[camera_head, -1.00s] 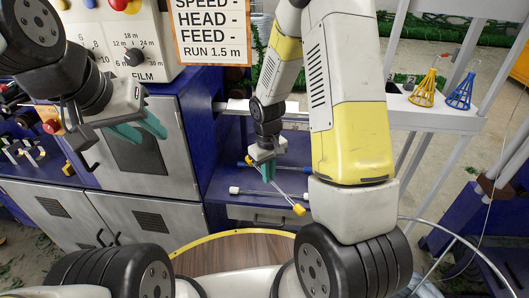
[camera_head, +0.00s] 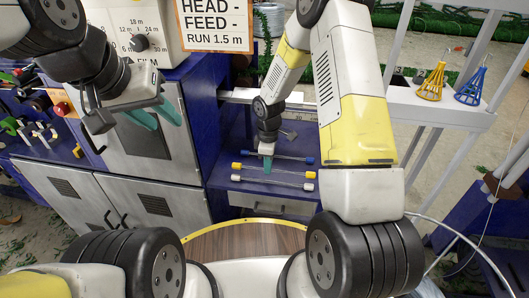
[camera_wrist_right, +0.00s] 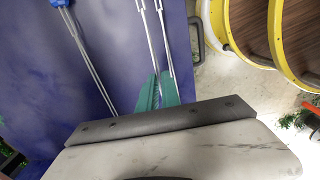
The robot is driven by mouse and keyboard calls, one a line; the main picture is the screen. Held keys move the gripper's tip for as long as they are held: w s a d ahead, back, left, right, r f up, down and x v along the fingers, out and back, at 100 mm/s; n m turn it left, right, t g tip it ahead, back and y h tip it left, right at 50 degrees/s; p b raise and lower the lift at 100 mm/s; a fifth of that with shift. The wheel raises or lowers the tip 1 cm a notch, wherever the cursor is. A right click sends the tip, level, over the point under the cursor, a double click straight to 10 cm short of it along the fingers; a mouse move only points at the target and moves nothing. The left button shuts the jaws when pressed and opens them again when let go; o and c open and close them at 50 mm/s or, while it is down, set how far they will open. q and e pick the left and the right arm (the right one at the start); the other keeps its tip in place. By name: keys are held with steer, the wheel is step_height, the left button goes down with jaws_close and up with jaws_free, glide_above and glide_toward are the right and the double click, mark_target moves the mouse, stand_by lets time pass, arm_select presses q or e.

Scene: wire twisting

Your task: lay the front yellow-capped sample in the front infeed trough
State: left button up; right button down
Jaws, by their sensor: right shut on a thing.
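The yellow-capped sample (camera_head: 311,175) is a thin pale rod with yellow ends, lying across and nearly level at the blue shelf in the head view. My right gripper (camera_head: 267,165) is shut on it near its middle, fingers pointing down. In the right wrist view, the green fingers (camera_wrist_right: 157,92) are at the pale rods, whose yellow caps are out of sight. I cannot tell whether the sample touches the shelf. No separate trough outline can be made out. My left gripper (camera_head: 157,113) is open and empty before the grey cabinet.
A blue-capped rod (camera_head: 309,160) lies behind the yellow one and a white-capped rod (camera_head: 308,187) in front, both close by on the blue shelf (camera_head: 228,199). The grey cabinet (camera_head: 185,145) stands left. A round wooden table (camera_head: 245,240) is in front.

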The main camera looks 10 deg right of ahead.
mark_target(269, 176)
steer(key=shift+w+d+f, duration=0.1)
steer(key=shift+w+d, duration=0.15)
steer(key=shift+w, duration=0.75)
steer(key=shift+s+f, duration=0.1)
steer(key=shift+f, duration=1.65)
steer(key=shift+f, duration=0.15)
steer(key=c, duration=1.6)
jaws_free()
steer(key=shift+o, duration=0.2)
